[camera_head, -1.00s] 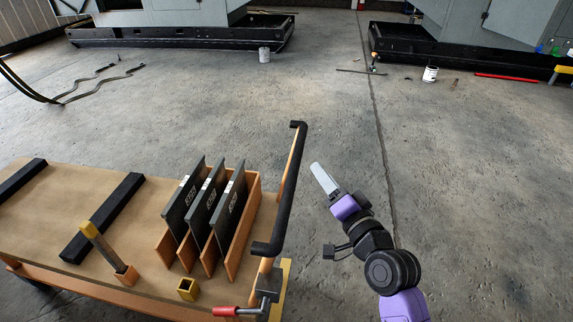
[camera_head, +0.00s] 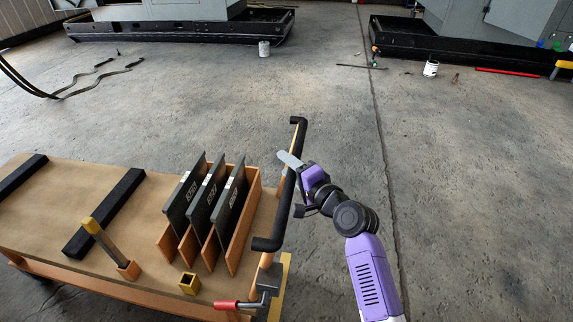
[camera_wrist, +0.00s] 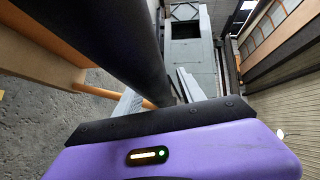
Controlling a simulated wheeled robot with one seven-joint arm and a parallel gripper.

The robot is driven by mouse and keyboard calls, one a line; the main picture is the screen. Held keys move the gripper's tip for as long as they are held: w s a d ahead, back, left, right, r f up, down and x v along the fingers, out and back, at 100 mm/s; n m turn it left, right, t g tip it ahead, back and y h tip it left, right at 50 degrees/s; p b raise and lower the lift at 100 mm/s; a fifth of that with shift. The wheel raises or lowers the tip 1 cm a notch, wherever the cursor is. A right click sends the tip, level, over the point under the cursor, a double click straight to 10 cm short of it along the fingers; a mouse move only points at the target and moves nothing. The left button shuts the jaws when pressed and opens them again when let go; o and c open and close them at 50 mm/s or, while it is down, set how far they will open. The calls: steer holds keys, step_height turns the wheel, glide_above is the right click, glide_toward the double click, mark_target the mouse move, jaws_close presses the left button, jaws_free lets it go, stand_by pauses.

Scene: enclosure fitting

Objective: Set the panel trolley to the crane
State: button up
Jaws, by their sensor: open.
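The panel trolley (camera_head: 140,215) stands at the lower left in the head view, a low orange-brown cart with a tan deck. Its black push handle (camera_head: 288,195) rises at the right end on orange posts. Several dark panels (camera_head: 201,195) stand upright in a slotted wooden rack on it. My gripper (camera_head: 288,160) is at the upper part of the handle, its fingers pointing left. In the wrist view the black handle bar (camera_wrist: 115,40) runs down between the two grey fingers (camera_wrist: 160,98), which are apart. I cannot tell whether they touch the bar.
On the deck are black bars (camera_head: 105,215), a yellow-tipped post (camera_head: 105,245), a small yellow socket (camera_head: 189,284) and a red-handled clamp (camera_head: 250,300). Grey cabinets on black bases (camera_head: 180,30) stand at the back. The middle floor is clear.

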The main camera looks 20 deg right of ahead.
steer(key=shift+w+a, duration=0.1)
steer(key=shift+w, duration=0.25)
jaws_close()
steer(key=shift+f, duration=0.1)
stand_by(1.1)
